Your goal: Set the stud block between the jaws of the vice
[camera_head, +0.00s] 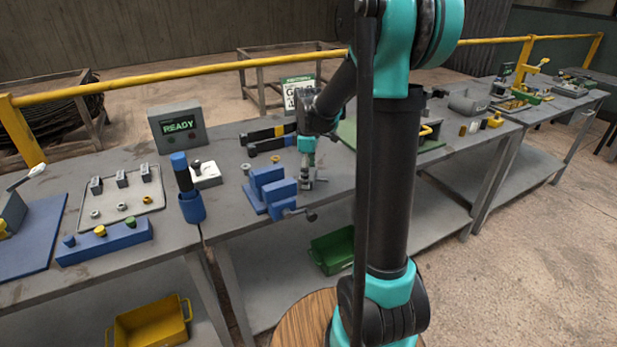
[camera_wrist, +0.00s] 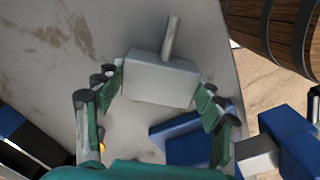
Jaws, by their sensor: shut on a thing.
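The stud block is a light grey block with a round metal stud; in the wrist view (camera_wrist: 158,82) it sits between my fingers. My gripper (camera_wrist: 160,88) is shut on it, one green finger on each side. In the head view my gripper (camera_head: 307,163) points down just right of the vice, with the block (camera_head: 307,182) small and partly hidden at its tips. The blue vice (camera_head: 268,188) stands on the bench, its jaw gap free of the block. Parts of the blue vice (camera_wrist: 290,140) show at the lower right of the wrist view. I cannot tell whether the block touches the bench.
A blue cup (camera_head: 191,208) with a dark bottle stands left of the vice. Behind are black tools (camera_head: 268,140) and a READY box (camera_head: 177,128). A parts tray (camera_head: 155,198) lies farther left. A barrel (camera_wrist: 275,35) shows in the wrist view.

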